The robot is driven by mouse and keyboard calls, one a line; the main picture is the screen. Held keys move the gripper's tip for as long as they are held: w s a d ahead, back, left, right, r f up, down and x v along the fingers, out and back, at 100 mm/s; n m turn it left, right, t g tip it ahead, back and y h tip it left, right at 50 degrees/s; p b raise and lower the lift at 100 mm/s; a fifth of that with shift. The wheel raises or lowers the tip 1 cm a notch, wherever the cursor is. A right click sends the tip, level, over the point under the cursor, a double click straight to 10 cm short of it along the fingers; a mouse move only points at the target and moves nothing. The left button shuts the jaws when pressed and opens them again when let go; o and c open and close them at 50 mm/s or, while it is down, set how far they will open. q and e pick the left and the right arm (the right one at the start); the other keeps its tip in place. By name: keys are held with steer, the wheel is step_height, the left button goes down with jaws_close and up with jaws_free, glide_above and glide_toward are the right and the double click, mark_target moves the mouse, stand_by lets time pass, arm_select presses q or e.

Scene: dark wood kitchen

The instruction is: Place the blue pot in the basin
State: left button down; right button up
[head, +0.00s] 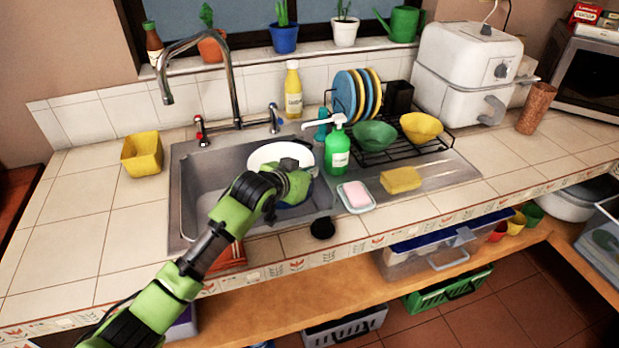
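My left gripper (290,178) reaches over the right part of the steel basin (202,180). Its fingers are partly hidden by its own body, so I cannot tell whether they are open or shut. A round white surface (268,153) shows just behind the gripper, and a dark blue curved part (292,208) shows below it. These look like the inside and outside of one blue pot at the basin, but the gripper covers the join. I cannot tell whether it is held or resting. My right gripper is not in view.
A faucet (235,85) arches over the basin. A green soap bottle (337,150), soap dish (356,196) and yellow sponge (400,180) stand right of it. A dish rack (440,138) is behind. A yellow container (142,154) sits left. A blue planter (285,38) stands on the windowsill.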

arm_select(q)
steer(key=shift+f, duration=1)
